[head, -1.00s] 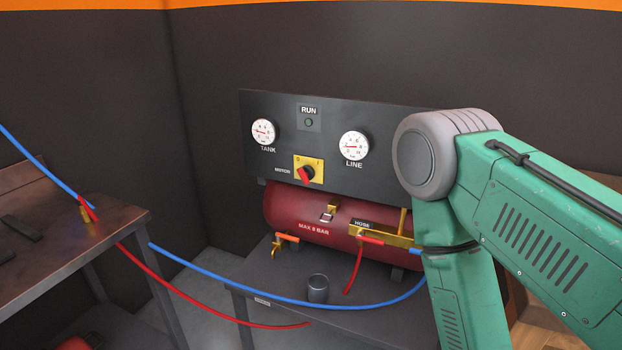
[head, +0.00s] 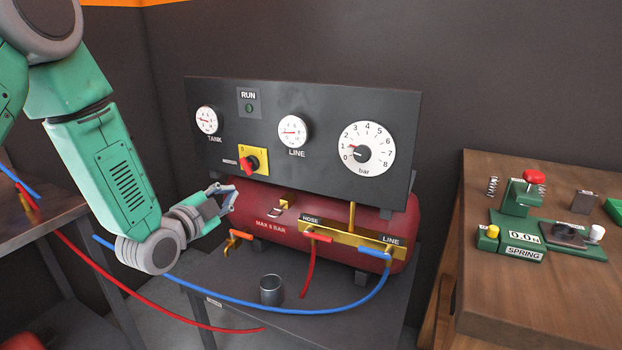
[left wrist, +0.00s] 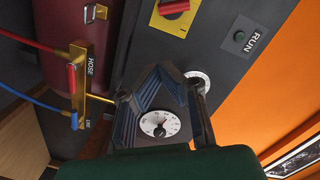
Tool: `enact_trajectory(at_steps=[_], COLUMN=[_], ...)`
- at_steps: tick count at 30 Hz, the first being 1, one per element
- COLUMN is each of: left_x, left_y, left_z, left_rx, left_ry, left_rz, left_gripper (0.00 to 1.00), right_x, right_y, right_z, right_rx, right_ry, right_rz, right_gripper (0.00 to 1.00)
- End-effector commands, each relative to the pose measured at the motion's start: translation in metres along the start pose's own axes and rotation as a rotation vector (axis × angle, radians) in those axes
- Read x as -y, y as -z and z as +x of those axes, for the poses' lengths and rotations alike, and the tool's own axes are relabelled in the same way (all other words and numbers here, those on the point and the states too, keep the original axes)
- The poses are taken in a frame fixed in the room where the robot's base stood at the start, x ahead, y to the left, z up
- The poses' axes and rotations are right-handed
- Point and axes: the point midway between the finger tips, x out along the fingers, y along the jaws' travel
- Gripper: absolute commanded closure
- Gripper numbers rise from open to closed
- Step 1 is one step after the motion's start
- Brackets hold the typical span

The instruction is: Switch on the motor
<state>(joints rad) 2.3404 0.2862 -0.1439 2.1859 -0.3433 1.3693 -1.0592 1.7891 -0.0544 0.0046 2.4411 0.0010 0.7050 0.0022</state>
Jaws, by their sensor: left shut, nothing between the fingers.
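The motor switch (head: 251,162) is a red knob on a yellow plate marked 0 and I, on the dark panel (head: 340,105). I cannot tell its exact angle. It also shows at the top edge of the left wrist view (left wrist: 174,7), partly cut off. Above it, the RUN lamp (head: 249,108) looks dark green; it also shows in the left wrist view (left wrist: 239,36). My left gripper (head: 231,193) is shut and empty, below and slightly left of the knob, apart from it. Its blue-grey fingers show in the left wrist view (left wrist: 168,85). My right gripper is out of view.
A red tank (head: 265,209) lies below the panel, with a brass manifold (head: 345,237) and red and blue hoses in front. A grey cup (head: 271,289) stands on the cart. A wooden bench (head: 530,300) with a spring device is at right.

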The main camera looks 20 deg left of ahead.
Motion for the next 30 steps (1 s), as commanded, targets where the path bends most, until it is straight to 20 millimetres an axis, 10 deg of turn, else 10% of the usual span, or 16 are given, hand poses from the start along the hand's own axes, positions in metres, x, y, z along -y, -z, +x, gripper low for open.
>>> enact_trajectory(at_steps=[17,30], left_x=[0.011,0.013], left_y=[0.009,0.010], left_z=[0.011,0.096], left_rx=[-0.019,-0.019], left_ry=[0.034,0.035], left_rz=[0.036,0.035], left_gripper=[1.00,1.00], right_x=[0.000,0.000], right_y=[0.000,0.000], right_z=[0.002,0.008], right_rx=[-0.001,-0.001], right_ry=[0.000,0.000], right_rz=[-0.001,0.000], right_gripper=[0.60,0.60])
